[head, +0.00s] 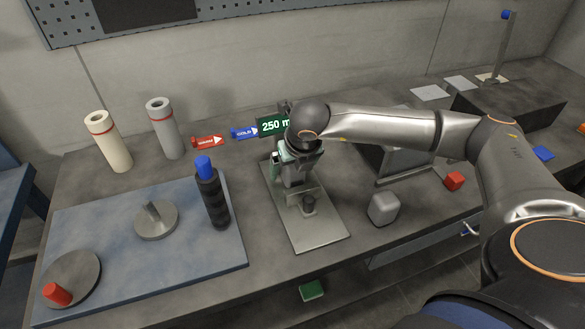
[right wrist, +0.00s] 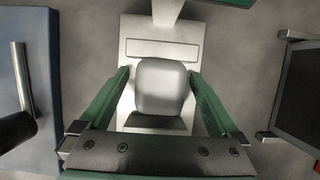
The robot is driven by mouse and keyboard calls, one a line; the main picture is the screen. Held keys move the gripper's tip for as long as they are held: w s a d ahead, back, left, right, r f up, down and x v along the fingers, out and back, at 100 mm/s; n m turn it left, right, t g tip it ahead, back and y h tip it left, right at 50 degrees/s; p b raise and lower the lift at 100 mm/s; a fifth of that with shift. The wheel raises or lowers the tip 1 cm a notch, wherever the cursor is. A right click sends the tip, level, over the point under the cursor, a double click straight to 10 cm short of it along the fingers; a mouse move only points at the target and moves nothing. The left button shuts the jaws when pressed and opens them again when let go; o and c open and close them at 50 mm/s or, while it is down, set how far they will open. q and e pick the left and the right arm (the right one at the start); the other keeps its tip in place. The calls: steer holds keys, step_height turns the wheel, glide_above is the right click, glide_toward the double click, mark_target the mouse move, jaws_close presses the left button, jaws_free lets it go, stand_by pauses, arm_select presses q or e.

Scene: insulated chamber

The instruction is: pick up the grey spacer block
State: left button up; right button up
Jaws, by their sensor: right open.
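My right gripper (head: 292,172) is over the metal stand plate (head: 318,238) in the head view, its fingers pointing down. In the right wrist view the gripper (right wrist: 160,76) is open, with one green finger on each side of a grey rounded block (right wrist: 160,88). The block is over the stand plate, with narrow gaps to the fingers; its lower part is hidden. In the head view the gripper mostly hides that spot. Another light grey rounded cube (head: 384,208) rests on the table right of the plate. I cannot tell from looks alone which is the spacer. My left gripper is not in view.
A green display (head: 273,125) stands behind the gripper. A blue mat (head: 190,262) at left carries a black cylinder (head: 213,200) with a blue top and discs. A red cube (head: 454,181) lies at right. A green block (head: 312,290) is below the front edge.

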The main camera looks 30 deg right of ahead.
steer(key=shift+c, duration=0.2)
jaws_close()
stand_by(0.6)
